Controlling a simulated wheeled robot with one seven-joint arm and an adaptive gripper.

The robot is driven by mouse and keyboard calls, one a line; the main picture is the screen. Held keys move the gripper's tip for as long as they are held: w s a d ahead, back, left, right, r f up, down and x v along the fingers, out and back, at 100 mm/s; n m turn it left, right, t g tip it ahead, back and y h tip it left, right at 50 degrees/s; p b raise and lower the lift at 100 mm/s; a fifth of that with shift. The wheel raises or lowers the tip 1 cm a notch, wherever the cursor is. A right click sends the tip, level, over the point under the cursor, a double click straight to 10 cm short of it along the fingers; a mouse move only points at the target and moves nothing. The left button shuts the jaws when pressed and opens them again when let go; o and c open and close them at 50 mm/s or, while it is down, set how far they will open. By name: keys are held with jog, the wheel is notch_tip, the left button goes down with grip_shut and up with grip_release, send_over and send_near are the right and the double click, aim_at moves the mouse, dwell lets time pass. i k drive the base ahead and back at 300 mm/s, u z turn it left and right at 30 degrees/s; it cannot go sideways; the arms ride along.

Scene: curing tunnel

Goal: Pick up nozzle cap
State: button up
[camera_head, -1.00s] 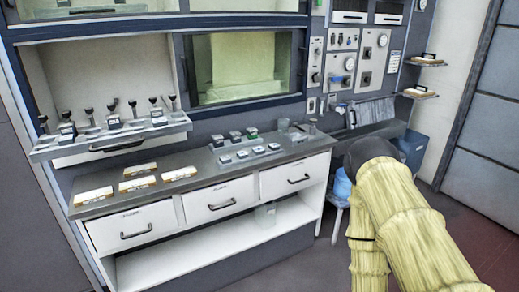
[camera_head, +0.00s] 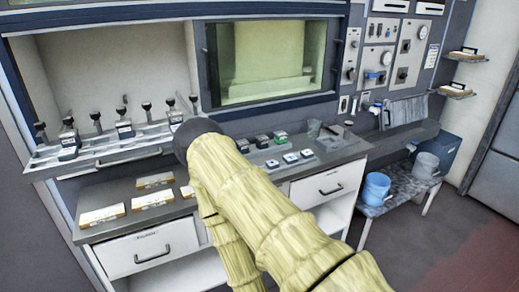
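My arm, in a pale yellow cover, reaches from the lower right toward the shelf; its far end is a dark round joint. My gripper is hidden beyond that end. No object can be told for sure as the nozzle cap. A pull-out tray (camera_head: 100,163) at the left holds several small dark-topped pieces, such as one with a round black head (camera_head: 97,118) and a dark block (camera_head: 125,129). On the counter, several small dark blocks (camera_head: 262,141) and pale-topped blocks (camera_head: 290,158) stand right of my arm, which hides part of the counter.
White labelled packs (camera_head: 152,199) lie on the left of the counter (camera_head: 178,210). Drawers with handles (camera_head: 138,249) sit below. A blue bucket (camera_head: 376,188) and a grey bucket (camera_head: 426,165) stand on a low bench (camera_head: 401,190) at right.

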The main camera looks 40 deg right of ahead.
aim_at(307, 154)
jog(key=u, duration=0.05)
jog(key=i, duration=0.7)
jog(key=z, duration=0.9)
jog(key=i, duration=0.6)
jog(key=z, duration=0.75)
